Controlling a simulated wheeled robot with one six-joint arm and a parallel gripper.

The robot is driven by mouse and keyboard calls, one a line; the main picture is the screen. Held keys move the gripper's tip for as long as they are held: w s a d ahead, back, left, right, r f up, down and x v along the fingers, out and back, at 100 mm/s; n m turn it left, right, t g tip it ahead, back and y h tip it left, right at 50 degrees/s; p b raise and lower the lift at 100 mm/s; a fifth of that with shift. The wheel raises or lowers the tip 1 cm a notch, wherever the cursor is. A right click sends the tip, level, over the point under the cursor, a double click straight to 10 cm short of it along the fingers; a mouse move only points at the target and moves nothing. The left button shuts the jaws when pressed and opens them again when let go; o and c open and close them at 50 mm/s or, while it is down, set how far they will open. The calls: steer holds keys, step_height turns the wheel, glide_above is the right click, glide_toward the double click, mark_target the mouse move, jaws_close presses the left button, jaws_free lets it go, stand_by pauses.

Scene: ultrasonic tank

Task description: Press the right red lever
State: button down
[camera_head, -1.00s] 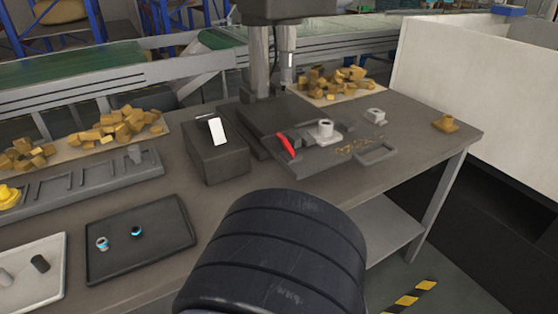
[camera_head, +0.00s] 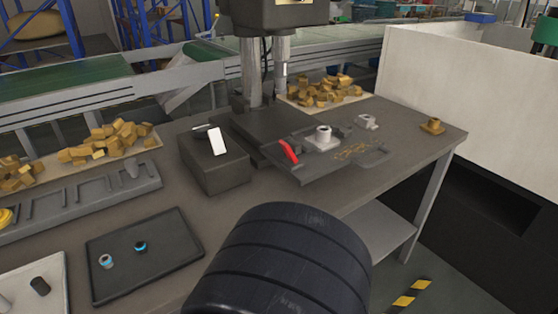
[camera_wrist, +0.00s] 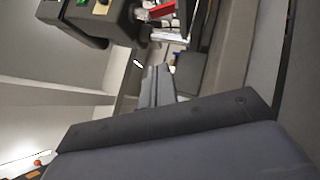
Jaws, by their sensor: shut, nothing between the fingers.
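One red lever (camera_head: 288,151) shows in the head view, slanted at the left front of a grey fixture plate (camera_head: 315,170) under a press. A second red lever cannot be made out. In the wrist view my gripper (camera_wrist: 159,74) has its grey fingers together and empty, pointing up the picture. A red piece (camera_wrist: 160,10) lies beyond the fingertips, apart from them; I cannot tell whether it is the lever. In the head view my black ribbed arm fills the bottom middle, and my gripper is not visible there.
A dark box with a white panel (camera_head: 217,141) stands left of the fixture. A pale ringed part (camera_head: 323,136) sits beside the lever. A black tray (camera_head: 181,272) lies at the front left. The press head (camera_head: 278,16) hangs above. The table front right is clear.

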glide_toward(289, 147)
steer(key=w+a, duration=0.4)
steer(key=w, duration=0.1)
steer(key=shift+w+d+r+p, duration=0.15)
steer(key=shift+w+d+r, duration=0.1)
steer(key=shift+w+d, duration=0.4)
steer(key=shift+w+d+r+p, duration=0.2)
steer(key=shift+w+d, duration=0.25)
steer(key=shift+d, duration=0.35)
steer(key=shift+r+m+g+p, duration=0.35)
steer(key=shift+m+p, duration=0.15)
steer(key=shift+p, duration=0.4)
steer(key=p, duration=0.1)
steer(key=r+m+g+p, duration=0.1)
steer(key=p, duration=0.1)
steer(key=r+m+p, duration=0.1)
steer(key=p, duration=0.1)
steer(key=shift+w+d+g+h, duration=0.25)
steer(key=shift+w+d+h, duration=0.05)
steer(key=shift+d+h, duration=0.1)
steer(key=m+g+p, duration=0.1)
steer(key=p, duration=0.2)
steer(key=w+d+m+g+p, duration=0.1)
steer(key=m+g+p, duration=0.1)
steer(key=p, duration=0.2)
steer(key=shift+d, duration=0.2)
steer(key=shift+y, duration=0.3)
steer(key=shift+r, duration=0.1)
